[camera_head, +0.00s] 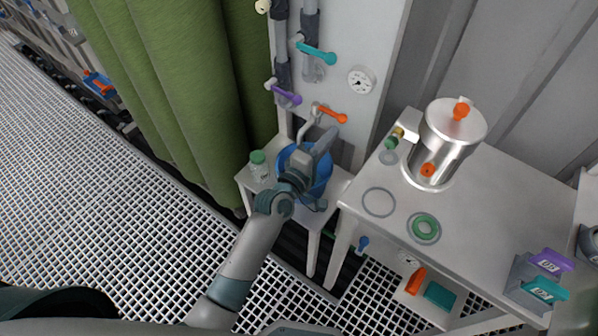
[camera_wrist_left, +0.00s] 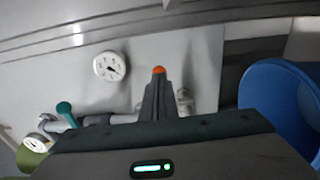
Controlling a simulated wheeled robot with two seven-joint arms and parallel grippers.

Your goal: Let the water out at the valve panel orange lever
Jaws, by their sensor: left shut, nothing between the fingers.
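The orange lever (camera_head: 333,115) sits on the valve panel (camera_head: 362,45) above the blue bucket (camera_head: 322,182), pointing right from its tap. My left gripper (camera_head: 327,138) is shut and empty, just below the lever and over the bucket. In the left wrist view the shut fingers (camera_wrist_left: 158,95) point at the panel, and the orange lever tip (camera_wrist_left: 158,70) shows just past their ends. I cannot tell whether they touch. The bucket (camera_wrist_left: 270,95) is at the right there, and the rest of the lever is hidden. My right gripper is not in view.
Teal (camera_head: 317,53) and purple (camera_head: 285,93) levers and a gauge (camera_head: 361,80) are on the panel. A green-capped bottle (camera_head: 259,166) stands beside the bucket. A table (camera_head: 470,215) with a steel vessel (camera_head: 447,145) is at right; a green curtain (camera_head: 170,80) hangs at left.

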